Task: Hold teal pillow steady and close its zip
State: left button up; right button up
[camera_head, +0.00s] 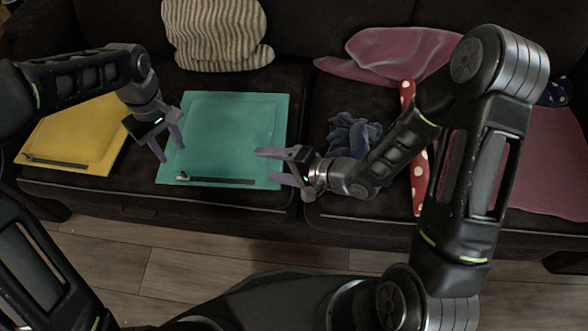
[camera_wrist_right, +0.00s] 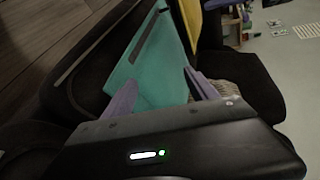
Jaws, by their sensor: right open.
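The teal pillow (camera_head: 232,125) lies flat on the sofa seat. Its dark zip strip (camera_head: 222,181) runs along the near edge, with a small pull (camera_head: 183,177) at the left end. My left gripper (camera_head: 172,154) is open at the pillow's left edge, fingers pointing down. I cannot tell whether it touches the fabric. My right gripper (camera_head: 265,165) is open at the pillow's right edge, fingers pointing left, with nothing visible between them. In the right wrist view, the teal pillow (camera_wrist_right: 150,70) shows beyond the spread fingers, with the zip strip (camera_wrist_right: 145,38) along one edge.
A yellow pillow (camera_head: 75,135) with a dark strip lies left. A striped cushion (camera_head: 217,35) leans behind. A mauve cloth (camera_head: 385,52), a crumpled blue cloth (camera_head: 352,135) and a red dotted item (camera_head: 419,180) lie right. Wooden floor (camera_head: 190,265) shows in front.

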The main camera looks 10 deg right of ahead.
aim_at(273, 162)
jog(key=shift+t+h, duration=0.8)
jog(key=shift+t, duration=0.1)
jog(key=d, duration=0.2)
jog(key=w+d+f, duration=0.1)
jog(key=d, duration=0.2)
jog(key=shift+w+d+f, duration=0.3)
jog(key=shift+w, duration=0.1)
jog(key=shift+s+a+f+m+t, duration=0.15)
jog(key=shift+s+f+m+t, duration=0.4)
jog(key=shift+s+f, duration=0.4)
jog(key=shift+s+m+t, duration=0.25)
jog(key=shift+s, duration=0.05)
jog(key=shift+w+a+f, duration=0.1)
jog(key=x, duration=0.7)
jog(key=shift+w+a, duration=0.2)
jog(key=shift+c, duration=0.5)
